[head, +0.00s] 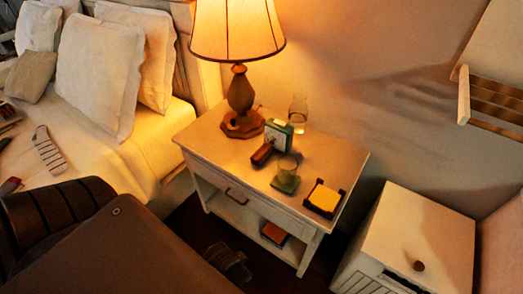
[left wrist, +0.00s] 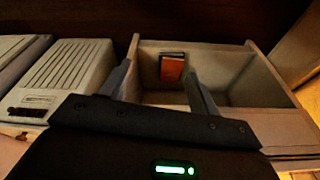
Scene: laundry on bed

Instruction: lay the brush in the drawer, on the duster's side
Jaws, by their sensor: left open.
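In the left wrist view my left gripper (left wrist: 160,90) is open, its two grey fingers apart with nothing held between them. Beyond the fingers is an open, light-coloured drawer or box (left wrist: 245,80). One orange-brown item (left wrist: 172,67) with a dark edge is inside it, against the far wall; I cannot tell whether it is the brush or the duster. In the head view a small dark reddish-brown block (head: 262,153), possibly the brush, lies on the nightstand (head: 210,140) by the green-and-white clock (head: 278,134). My right gripper is not in view.
On the nightstand stand a lit lamp (head: 239,90), a glass carafe (head: 298,113), a green candle (head: 286,180) and a dark holder with yellow notes (head: 324,198). An orange block (head: 274,233) sits in its lower opening. A white vented box (left wrist: 65,75) is left of the drawer.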

